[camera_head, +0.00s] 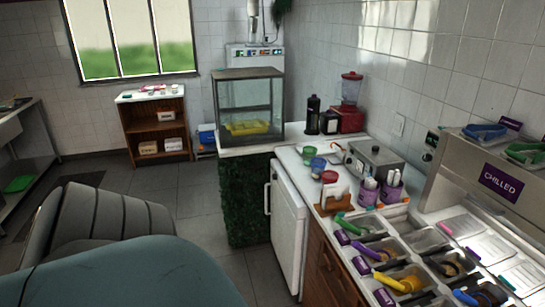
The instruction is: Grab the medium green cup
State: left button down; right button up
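A small green cup (309,151) stands on the white counter (290,158), just in front of the black and red appliances. Neither of my grippers is in view.
A grey metal box (375,158) and purple utensil holders (390,191) stand right of the cups. A brown wooden holder (331,204) stands in front. Topping bins with coloured scoops (408,283) fill the near right. A glass case (249,105) stands behind.

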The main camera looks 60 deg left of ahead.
aim_at(309, 157)
jog(key=u, duration=1.7)
jog(key=i+j, duration=0.3)
jog(key=i, duration=0.15)
jog(key=i+j, duration=0.3)
jog(key=i, duration=0.15)
